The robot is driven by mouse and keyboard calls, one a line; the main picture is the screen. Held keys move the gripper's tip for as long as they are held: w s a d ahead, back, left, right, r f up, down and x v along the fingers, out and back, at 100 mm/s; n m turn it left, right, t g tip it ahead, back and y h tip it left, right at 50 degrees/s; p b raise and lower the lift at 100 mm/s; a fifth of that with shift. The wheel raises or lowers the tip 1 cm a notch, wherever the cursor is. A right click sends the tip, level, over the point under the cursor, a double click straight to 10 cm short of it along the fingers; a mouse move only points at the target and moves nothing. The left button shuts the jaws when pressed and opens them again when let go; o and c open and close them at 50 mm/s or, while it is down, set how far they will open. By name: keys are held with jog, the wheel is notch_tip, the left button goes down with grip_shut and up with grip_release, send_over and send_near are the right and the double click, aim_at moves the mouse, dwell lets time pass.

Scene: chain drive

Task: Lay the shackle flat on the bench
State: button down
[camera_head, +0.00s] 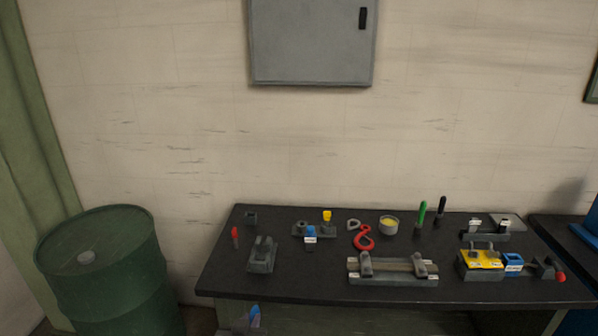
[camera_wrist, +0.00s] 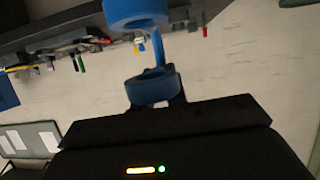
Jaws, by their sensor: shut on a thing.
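A blue piece with two ring-like ends joined by a bar, which I take to be the shackle, fills the upper middle of the wrist view (camera_wrist: 158,52). My gripper (camera_wrist: 166,102) is shut on it at its near ring; the fingertips are mostly hidden behind the blue. In the head view a small blue part (camera_head: 254,312) shows above my grey gripper (camera_head: 240,327) at the bottom edge, in front of the bench's front edge. The piece is held in the air, apart from the bench (camera_head: 325,283). Its exact tilt is hard to tell.
The bench holds a red hook (camera_head: 364,238), a grey ring (camera_head: 353,225), a tin (camera_head: 389,225), a grey rail fixture (camera_head: 392,270), a yellow block (camera_head: 482,260) and a dark block (camera_head: 262,254). Bare top shows at front left. A green drum (camera_head: 105,265) stands left.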

jog(key=w+d+f, duration=0.1)
jog(key=d+f, duration=0.2)
jog(key=d, duration=0.6)
jog(key=w+d+f+y, duration=0.1)
jog(key=d+f, duration=0.3)
jog(key=d, duration=0.5)
jog(key=w+d+f+n, duration=0.1)
jog(key=d+f, duration=0.2)
jog(key=d, duration=0.6)
jog(key=shift+w+d+f, duration=0.2)
jog(key=shift+f, duration=0.2)
jog(key=s+f, duration=0.4)
jog(key=f, duration=0.1)
jog(key=shift+s+f, duration=0.2)
jog(key=shift+d, duration=0.1)
dwell(1.7)
